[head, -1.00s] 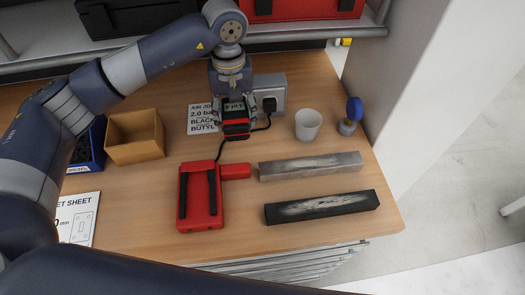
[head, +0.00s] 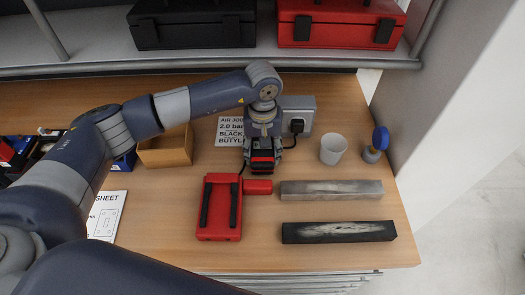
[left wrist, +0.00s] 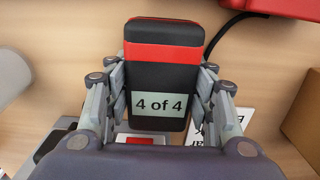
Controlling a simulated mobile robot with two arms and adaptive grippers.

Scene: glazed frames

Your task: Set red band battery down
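The red band battery (left wrist: 164,75) is a black block with a red stripe near one end and a pale "4 of 4" label. My left gripper (left wrist: 163,85) has a finger pressed on each side of it. In the head view the battery (head: 262,163) hangs below my left gripper (head: 262,150), just behind the red charger (head: 238,207) with two black rails. I cannot tell whether the battery's underside touches the bench. My right gripper is not in view.
On the wooden bench (head: 340,260) a grey bar (head: 330,189) and a black bar (head: 338,232) lie right of the charger. A white cup (head: 333,150) and a blue-topped item (head: 380,140) stand behind them. A cardboard box (head: 165,150) is left. A socket (head: 299,112) is behind.

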